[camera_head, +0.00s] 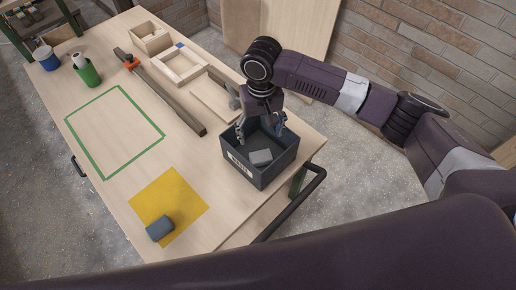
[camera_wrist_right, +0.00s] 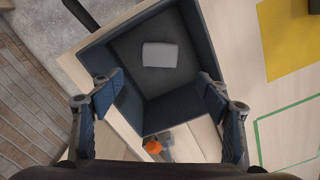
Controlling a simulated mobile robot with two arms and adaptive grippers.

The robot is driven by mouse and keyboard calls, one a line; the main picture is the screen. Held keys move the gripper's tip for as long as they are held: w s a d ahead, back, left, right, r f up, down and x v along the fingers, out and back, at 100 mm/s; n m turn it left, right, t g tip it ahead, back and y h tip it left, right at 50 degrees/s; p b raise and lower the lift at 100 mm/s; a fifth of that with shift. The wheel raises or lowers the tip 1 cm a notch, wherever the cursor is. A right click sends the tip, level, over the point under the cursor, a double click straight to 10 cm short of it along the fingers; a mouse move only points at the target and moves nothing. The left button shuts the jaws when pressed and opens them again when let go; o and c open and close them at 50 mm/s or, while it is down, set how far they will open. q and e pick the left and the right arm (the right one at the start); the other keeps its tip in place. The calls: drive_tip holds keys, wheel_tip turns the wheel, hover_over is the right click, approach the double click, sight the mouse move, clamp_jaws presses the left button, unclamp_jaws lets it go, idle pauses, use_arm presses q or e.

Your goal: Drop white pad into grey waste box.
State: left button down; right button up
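The grey waste box (camera_head: 262,178) stands at the right edge of the workbench, with a pale label on its side. The pad (camera_head: 261,157) looks light grey and lies inside it. In the right wrist view the pad (camera_wrist_right: 160,54) rests flat on the floor of the box (camera_wrist_right: 118,55), clear of the walls. My right gripper (camera_head: 260,126) is over the box, pointing down. In the wrist view its fingers (camera_wrist_right: 160,88) are spread wide with nothing between them. My left gripper is not in view.
A blue-grey block (camera_head: 160,229) lies on a yellow mat (camera_head: 178,198) at the front. A green outline (camera_head: 68,121) marks the left.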

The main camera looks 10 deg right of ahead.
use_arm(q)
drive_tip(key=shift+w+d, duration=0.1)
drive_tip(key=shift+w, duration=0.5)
use_arm(e)
wheel_tip(320, 180, up, 12)
idle(0.5)
